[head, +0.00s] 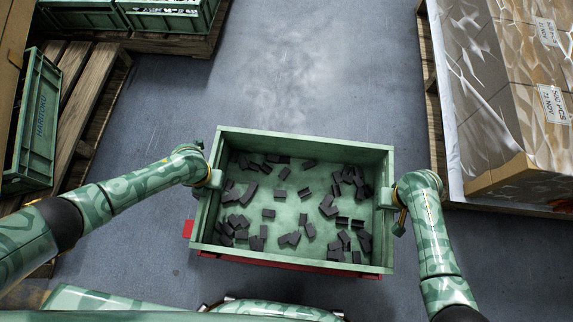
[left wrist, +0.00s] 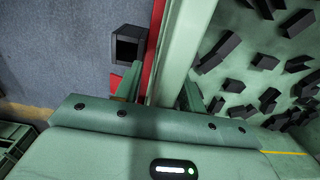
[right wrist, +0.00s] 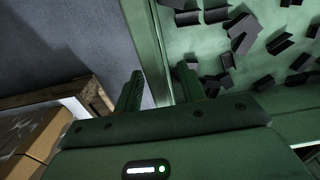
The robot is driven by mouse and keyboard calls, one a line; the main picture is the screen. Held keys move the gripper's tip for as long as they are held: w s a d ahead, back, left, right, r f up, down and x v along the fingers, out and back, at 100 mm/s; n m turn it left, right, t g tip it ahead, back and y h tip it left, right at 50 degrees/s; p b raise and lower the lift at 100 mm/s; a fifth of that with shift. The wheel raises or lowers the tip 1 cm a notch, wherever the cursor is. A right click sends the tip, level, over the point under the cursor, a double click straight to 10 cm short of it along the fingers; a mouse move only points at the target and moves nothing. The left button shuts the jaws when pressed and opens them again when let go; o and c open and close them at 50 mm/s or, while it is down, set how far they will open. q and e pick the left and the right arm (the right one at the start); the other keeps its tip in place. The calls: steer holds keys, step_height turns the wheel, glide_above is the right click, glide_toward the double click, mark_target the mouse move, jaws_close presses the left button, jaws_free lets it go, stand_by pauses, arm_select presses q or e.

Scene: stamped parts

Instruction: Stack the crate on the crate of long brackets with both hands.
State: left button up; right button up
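A green open crate (head: 310,139) holds many small dark angled parts (head: 283,207) and sits over a red base (head: 188,229) in front of me. My left gripper (head: 214,178) is at its left wall; in the left wrist view its fingers (left wrist: 158,90) stand on either side of the wall rim, with a gap on the outer side. My right gripper (head: 389,197) is at the right wall; in the right wrist view its fingers (right wrist: 158,85) straddle the rim, also with a gap outside. I cannot tell which crate holds long brackets.
Another green crate (head: 38,115) stands on a wooden pallet (head: 88,95) at the left. Wrapped cartons (head: 500,90) stand at the right. The grey floor (head: 280,70) beyond the crate is clear.

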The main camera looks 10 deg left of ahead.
arm_select(q)
jaws_close()
arm_select(e)
jaws_close()
stand_by(0.9)
